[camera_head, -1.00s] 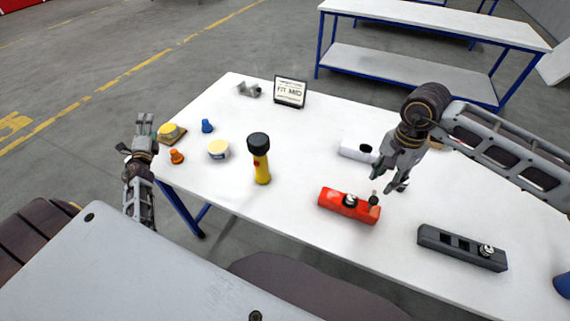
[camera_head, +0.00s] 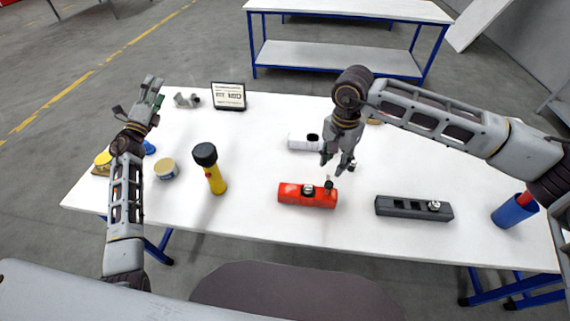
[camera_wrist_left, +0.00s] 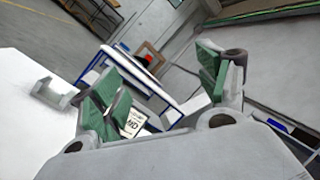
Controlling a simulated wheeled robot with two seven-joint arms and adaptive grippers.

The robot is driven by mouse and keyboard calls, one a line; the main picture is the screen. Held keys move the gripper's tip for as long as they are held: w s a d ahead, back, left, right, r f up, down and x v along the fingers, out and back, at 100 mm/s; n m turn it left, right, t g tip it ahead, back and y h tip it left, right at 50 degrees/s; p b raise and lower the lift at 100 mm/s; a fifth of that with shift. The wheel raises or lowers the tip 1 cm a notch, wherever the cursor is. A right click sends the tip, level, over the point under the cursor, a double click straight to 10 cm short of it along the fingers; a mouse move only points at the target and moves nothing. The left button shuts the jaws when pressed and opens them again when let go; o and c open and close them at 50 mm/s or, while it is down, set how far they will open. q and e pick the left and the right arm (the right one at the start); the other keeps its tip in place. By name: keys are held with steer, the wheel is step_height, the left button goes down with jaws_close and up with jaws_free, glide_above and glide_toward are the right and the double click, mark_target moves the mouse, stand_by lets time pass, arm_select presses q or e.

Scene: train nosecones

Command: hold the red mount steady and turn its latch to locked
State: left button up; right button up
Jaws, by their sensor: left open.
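The red mount (camera_head: 294,196) lies on the white table in the head view. My left gripper (camera_head: 150,92) is open and empty above the table's left side, far from the mount. Its green finger pads show in the left wrist view (camera_wrist_left: 165,85).
A black-and-yellow flashlight (camera_head: 212,170) and a tub (camera_head: 166,168) stand left of the mount. A dark grey block (camera_head: 400,208) lies to its right, a white block (camera_head: 300,142) behind it. A framed sign (camera_head: 228,97) stands at the back. A blue cup (camera_head: 512,211) stands far right.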

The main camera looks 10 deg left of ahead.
arm_select(q)
steer(key=w+d+r+m+g+h, duration=0.25)
steer(key=d+r+m+h, duration=0.2)
steer(key=d, duration=0.65)
steer(key=w+d+r+m+g+h, duration=0.1)
steer(key=d+r+m+g+h, duration=0.35)
steer(key=d, duration=0.55)
steer(key=w+d+r+m+g+h, duration=0.1)
steer(key=w+d+r+m+h, duration=0.15)
steer(key=d+m+h, duration=0.65)
steer(key=s+d+m+g+y, duration=0.3)
steer(key=d+g, duration=0.3)
steer(key=d, duration=0.6)
steer(key=s+d+f+m+g+y, duration=0.4)
steer(key=s+d+f+m+g, duration=0.1)
steer(key=d+f, duration=0.15)
steer(key=s+a+f+m+g+y, duration=0.2)
steer(key=s+f+m+y, duration=0.2)
steer(key=s+f+y, duration=0.7)
steer(key=s+f, duration=0.3)
steer(key=f, duration=0.2)
steer(key=shift+s+g+y, duration=0.35)
steer(key=shift+g+y, duration=0.05)
